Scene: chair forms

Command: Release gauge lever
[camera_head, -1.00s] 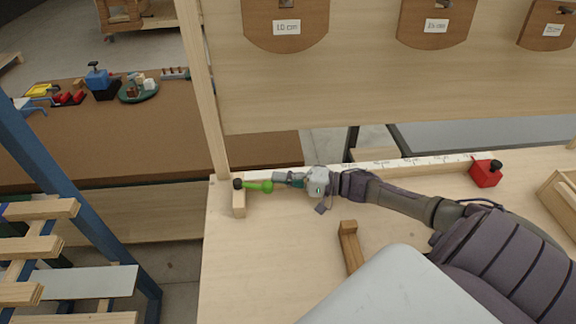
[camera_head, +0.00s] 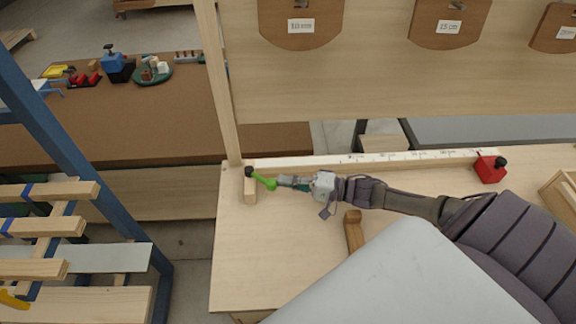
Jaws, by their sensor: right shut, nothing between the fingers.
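The green gauge lever (camera_head: 264,181) is at the left end of the white measuring scale on the wooden bench. It runs from a black pivot knob (camera_head: 249,172) on a small wooden block (camera_head: 250,190) toward the lower right, ending in a round green tip. My right gripper (camera_head: 283,181) is shut beside the green tip, on its right. I cannot tell whether it touches the tip. A red stop block (camera_head: 490,168) with a black knob sits at the right end of the scale. My left gripper is not in view.
The scale (camera_head: 400,159) runs along the back of the bench (camera_head: 255,255). A wooden piece (camera_head: 353,230) lies in front of my right arm. A wooden box (camera_head: 562,192) stands at the right edge. A panel with labelled brown forms (camera_head: 300,22) rises behind. The bench's left front is clear.

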